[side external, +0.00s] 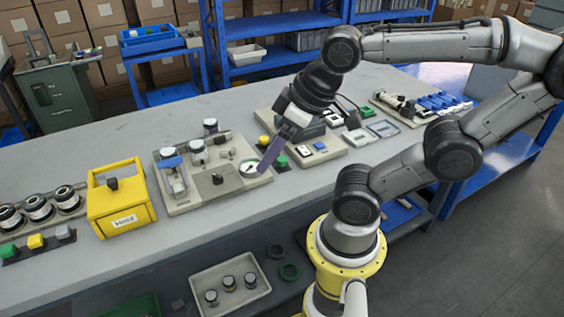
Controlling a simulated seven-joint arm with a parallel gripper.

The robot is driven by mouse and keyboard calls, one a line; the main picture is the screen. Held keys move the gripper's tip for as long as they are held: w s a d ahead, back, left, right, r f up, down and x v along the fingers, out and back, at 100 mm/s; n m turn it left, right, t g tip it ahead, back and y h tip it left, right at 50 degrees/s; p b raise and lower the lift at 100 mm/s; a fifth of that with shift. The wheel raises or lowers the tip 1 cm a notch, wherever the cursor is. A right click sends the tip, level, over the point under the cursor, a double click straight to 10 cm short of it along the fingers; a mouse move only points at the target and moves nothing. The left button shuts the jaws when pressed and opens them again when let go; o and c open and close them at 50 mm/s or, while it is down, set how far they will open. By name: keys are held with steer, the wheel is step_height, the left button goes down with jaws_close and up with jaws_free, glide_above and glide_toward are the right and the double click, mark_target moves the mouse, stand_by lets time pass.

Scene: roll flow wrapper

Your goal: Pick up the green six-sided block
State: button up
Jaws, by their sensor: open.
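One green block (281,161) stands just right of my fingertips, close to a yellow piece. Another green block (8,251) sits at the far left of the bench in a dark holder, beside a yellow block (36,241) and a grey block (64,232). Both are too small to tell which is six-sided. My gripper (264,168) is open and points down, with its long purple-grey fingers over the right edge of a beige fixture board. I see nothing held between them. The fingers partly hide the round dial there.
The beige board (185,205) carries upright knobs and a blue-topped part. A yellow box (120,200) stands to its left. Another board (325,157) and a parts tray (405,112) lie to the right. The front bench strip is clear.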

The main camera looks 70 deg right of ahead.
steer(key=w+d+r+m, duration=0.3)
steer(key=w+m, duration=0.1)
steer(key=w, duration=0.2)
steer(key=m+g, duration=0.6)
steer(key=m, duration=0.5)
glide_above(282, 160)
step_height(282, 160, down, 14)
step_height(282, 160, down, 13)
steer(key=shift+f, duration=0.15)
steer(key=shift+d, duration=0.1)
jaws_close()
